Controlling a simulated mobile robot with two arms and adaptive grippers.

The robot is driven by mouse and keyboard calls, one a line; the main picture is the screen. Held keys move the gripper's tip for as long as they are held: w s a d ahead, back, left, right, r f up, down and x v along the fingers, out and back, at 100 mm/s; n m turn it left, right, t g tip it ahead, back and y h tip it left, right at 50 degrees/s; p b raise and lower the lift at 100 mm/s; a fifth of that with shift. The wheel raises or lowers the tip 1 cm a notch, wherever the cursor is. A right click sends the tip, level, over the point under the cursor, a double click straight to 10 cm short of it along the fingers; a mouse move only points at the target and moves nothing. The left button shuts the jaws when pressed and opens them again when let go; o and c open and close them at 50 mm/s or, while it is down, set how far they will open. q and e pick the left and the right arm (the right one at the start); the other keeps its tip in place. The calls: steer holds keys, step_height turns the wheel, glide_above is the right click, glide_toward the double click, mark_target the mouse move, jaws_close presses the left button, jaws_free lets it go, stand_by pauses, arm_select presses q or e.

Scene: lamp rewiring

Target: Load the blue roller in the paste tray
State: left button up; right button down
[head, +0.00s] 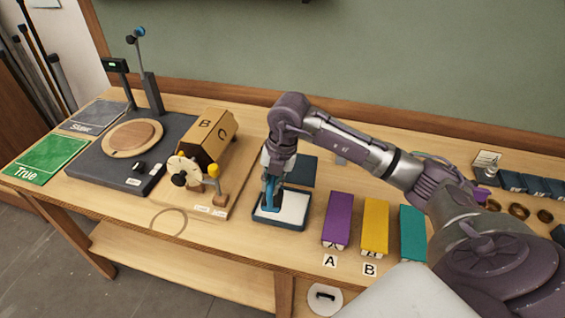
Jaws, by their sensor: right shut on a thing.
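The paste tray (297,208) is a dark-rimmed tray with a white inside, on the table near the middle. The blue roller (271,195) stands upright at the left side of the tray. My right gripper (271,176) points down over the tray and is shut on the blue roller. The roller's lower end appears at or just over the white surface; whether it touches cannot be told. The gripper's fingers are small and partly hidden. My left gripper is not in view.
A dark blue flat piece (302,172) lies behind the tray. Purple (338,217), yellow (375,224) and teal (412,232) blocks stand to the right. A wooden box (206,138) with a dial (187,172) and yellow-topped pegs is at the left. My right arm spans the table's right side.

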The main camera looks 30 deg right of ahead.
steer(key=d+m, duration=0.1)
steer(key=m, duration=0.1)
steer(key=w+d+m, duration=0.1)
steer(key=m, duration=0.2)
steer(key=d+m+h+p, duration=0.1)
steer(key=m, duration=0.1)
steer(key=shift+w+d+r+m+t, duration=0.15)
steer(key=shift+w+r+m+t, duration=0.15)
steer(key=shift+r+m, duration=0.1)
arm_select(q)
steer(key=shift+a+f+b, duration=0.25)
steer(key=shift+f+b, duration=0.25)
steer(key=shift+b, duration=0.4)
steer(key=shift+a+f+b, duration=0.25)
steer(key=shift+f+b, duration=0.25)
steer(key=shift+b, duration=0.35)
arm_select(e)
steer(key=shift+w+d+f+m+h, duration=0.15)
steer(key=shift+f+m, duration=0.3)
steer(key=shift+f, duration=0.55)
steer(key=shift+s+d+f+m+h, duration=0.1)
steer(key=shift+d+f+m, duration=0.3)
steer(key=shift+f, duration=0.65)
steer(key=shift+w+d+f+m+h, duration=0.15)
steer(key=shift+f+m, duration=0.4)
steer(key=shift+f, duration=0.45)
